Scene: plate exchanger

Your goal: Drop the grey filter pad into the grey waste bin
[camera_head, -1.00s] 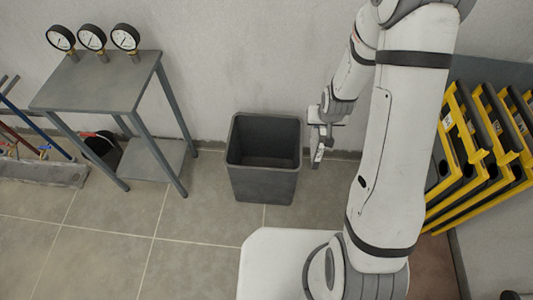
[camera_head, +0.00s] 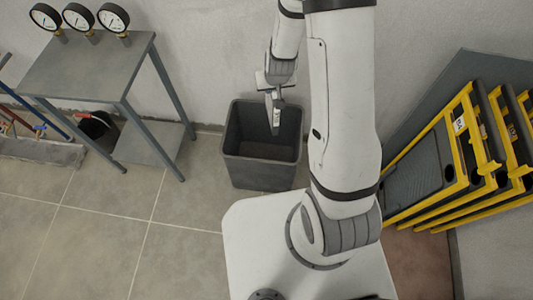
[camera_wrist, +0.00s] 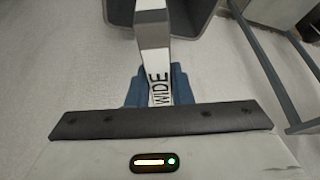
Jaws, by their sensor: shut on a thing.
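The grey waste bin (camera_head: 255,174) stands on the floor against the wall, open at the top, and part of it shows at the top of the wrist view (camera_wrist: 192,22). My gripper (camera_head: 275,122) points down, and its tips overlap the bin's opening in the head view. The gripper is shut on a slim grey piece, taken as the grey filter pad. The pad is seen nearly edge-on and cannot be clearly told apart from the fingers. In the wrist view my gripper (camera_wrist: 154,40) carries the label "WIDE", with blue-grey parts behind it.
A grey metal table (camera_head: 88,68) with three gauges (camera_head: 78,17) stands left of the bin. A black bucket (camera_head: 97,127) is under it. Yellow-framed dark panels (camera_head: 420,175) stand at the right.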

